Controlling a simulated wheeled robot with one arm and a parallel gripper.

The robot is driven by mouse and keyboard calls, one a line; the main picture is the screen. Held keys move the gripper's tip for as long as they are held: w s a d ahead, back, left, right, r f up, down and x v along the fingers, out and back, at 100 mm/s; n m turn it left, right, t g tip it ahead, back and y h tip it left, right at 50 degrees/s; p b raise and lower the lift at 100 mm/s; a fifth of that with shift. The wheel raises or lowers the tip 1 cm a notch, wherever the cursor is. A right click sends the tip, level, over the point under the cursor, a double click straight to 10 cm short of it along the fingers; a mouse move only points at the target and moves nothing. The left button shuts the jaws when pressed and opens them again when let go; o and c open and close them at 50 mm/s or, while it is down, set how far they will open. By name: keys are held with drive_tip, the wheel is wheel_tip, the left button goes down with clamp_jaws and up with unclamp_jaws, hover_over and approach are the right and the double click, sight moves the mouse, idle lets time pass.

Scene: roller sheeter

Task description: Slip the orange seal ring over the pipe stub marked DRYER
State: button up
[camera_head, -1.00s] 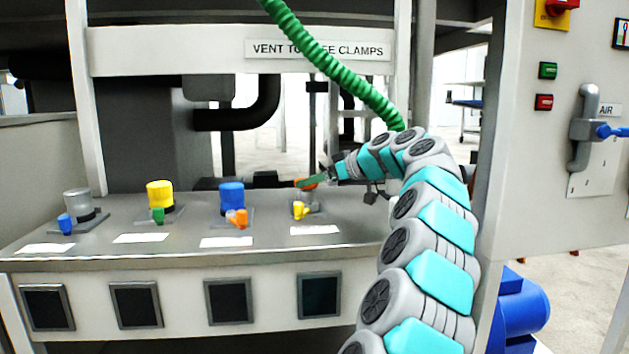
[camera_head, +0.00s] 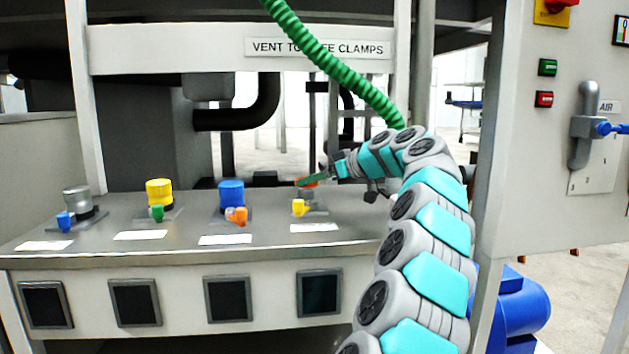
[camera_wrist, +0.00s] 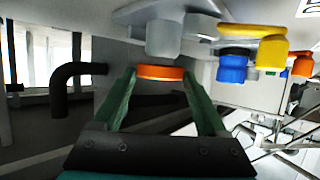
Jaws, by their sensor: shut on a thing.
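The orange seal ring (camera_head: 310,182) is held in my gripper (camera_head: 322,177) at the top of the rightmost grey pipe stub (camera_head: 306,194). In the wrist view, the ring (camera_wrist: 161,72) sits between the two green fingertips of my gripper (camera_wrist: 160,76), which are shut on its sides. That view looks upside down; the grey stub (camera_wrist: 163,38) shows end-on to the ring and roughly in line with it. I cannot tell whether the ring touches the stub's end or sits just above it. The stub's label (camera_head: 314,227) is too small to read.
Small coloured valves stand in front, including a yellow one (camera_head: 300,208). A green hose (camera_head: 335,68) hangs above my arm.

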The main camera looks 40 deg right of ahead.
drive_tip(key=shift+f+b, duration=1.1)
drive_tip(key=shift+b, duration=0.05)
idle(0.6)
drive_tip(key=o, duration=1.2)
drive_tip(key=shift+o, duration=0.2)
drive_tip(key=shift+r, duration=0.1)
drive_tip(key=v, duration=0.7)
drive_tip(key=shift+s+d, duration=0.1)
drive_tip(key=shift+s, duration=0.25)
